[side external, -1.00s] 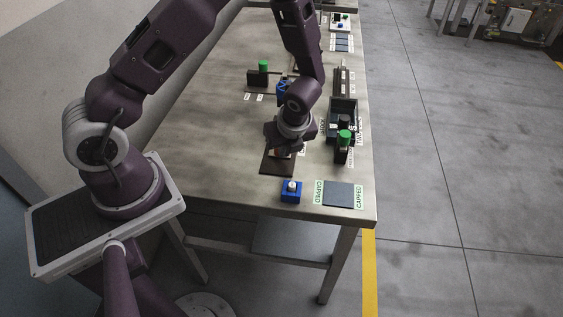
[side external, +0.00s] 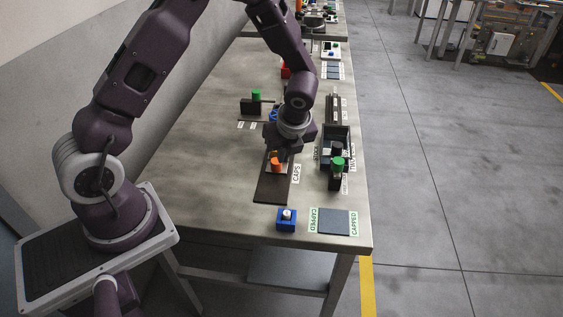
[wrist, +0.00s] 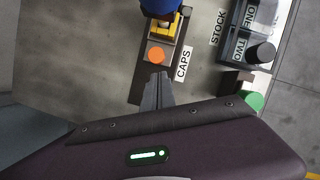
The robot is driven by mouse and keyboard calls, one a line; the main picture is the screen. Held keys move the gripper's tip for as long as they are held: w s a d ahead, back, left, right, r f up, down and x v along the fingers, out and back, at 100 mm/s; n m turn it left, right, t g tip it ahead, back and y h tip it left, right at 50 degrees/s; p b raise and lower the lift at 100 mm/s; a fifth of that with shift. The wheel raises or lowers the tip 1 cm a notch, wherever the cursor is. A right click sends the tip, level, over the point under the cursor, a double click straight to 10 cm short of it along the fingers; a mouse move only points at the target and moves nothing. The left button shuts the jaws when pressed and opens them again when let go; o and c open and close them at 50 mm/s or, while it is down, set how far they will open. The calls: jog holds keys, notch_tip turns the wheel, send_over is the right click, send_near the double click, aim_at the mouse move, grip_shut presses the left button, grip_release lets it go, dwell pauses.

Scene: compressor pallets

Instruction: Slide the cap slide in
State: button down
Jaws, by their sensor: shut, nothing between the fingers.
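The cap slide is in a long dark track (side external: 271,191) beside the CAPS label. Its orange knob (side external: 276,162) stands up near the middle of the track, just in front of my gripper (side external: 284,154). In the wrist view the orange knob (wrist: 155,55) is ahead of my gripper's fingertips (wrist: 158,76). The fingers are shut and empty, with a small gap in the picture between them and the knob. A yellow part (wrist: 165,28) sits on the track beyond the knob, under a blue part (wrist: 160,5). My gripper hides the track's far end in the side view.
A stock tray (side external: 322,152) with dark compartments stands right of the track. A green-topped piece (side external: 338,165) is at its near end. A blue block (side external: 286,222) with a white top and a CAPPED pad (side external: 334,223) lie near the front edge.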

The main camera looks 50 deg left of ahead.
jog(key=shift+v, duration=2.3)
jog(key=shift+d+f, duration=0.1)
jog(key=shift+d, duration=0.1)
jog(key=s+r+n+t+h, duration=0.1)
jog(key=s+r+n, duration=0.5)
jog(key=r, duration=0.2)
jog(key=s+r+n+t, duration=0.1)
jog(key=s+r+n, duration=0.45)
jog(key=r, duration=0.25)
jog(key=s+d+r+n+t+h, duration=0.1)
jog(key=s+d+r+n, duration=0.1)
jog(key=s+n, duration=0.3)
jog(key=s+d+r+n+t+h, duration=0.1)
jog(key=s+d+r+n+h, duration=0.1)
jog(key=s+n, duration=0.3)
jog(key=shift+s+d+r, duration=0.15)
jog(key=shift+s+d, duration=0.7)
jog(key=shift+d, duration=0.05)
